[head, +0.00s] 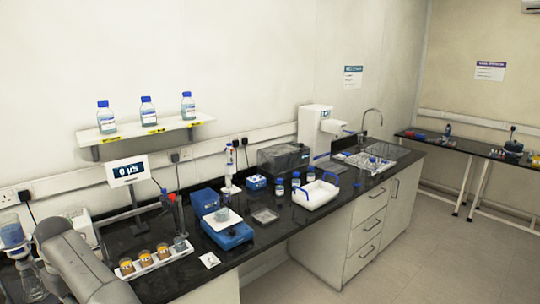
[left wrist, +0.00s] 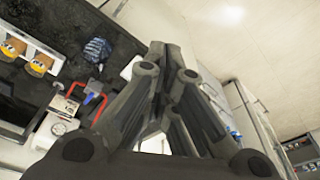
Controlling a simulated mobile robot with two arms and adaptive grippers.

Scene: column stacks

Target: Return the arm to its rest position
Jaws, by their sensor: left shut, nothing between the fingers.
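My left gripper (left wrist: 170,62) shows in the left wrist view with its dark fingers close together and nothing held between them. It points out over the floor side, with the dark bench top (left wrist: 70,20) to its left. In the head view my grey left arm comes in at the lower left, in front of the bench (head: 275,232); its fingers are not clearly seen there. My right gripper is in neither view.
A white rack (head: 160,262) with amber-filled jars stands close to my left arm. A display on a stand (head: 127,171), a blue balance (head: 228,234) and a white tray (head: 315,195) stand farther along. The floor (head: 420,260) at the right is clear.

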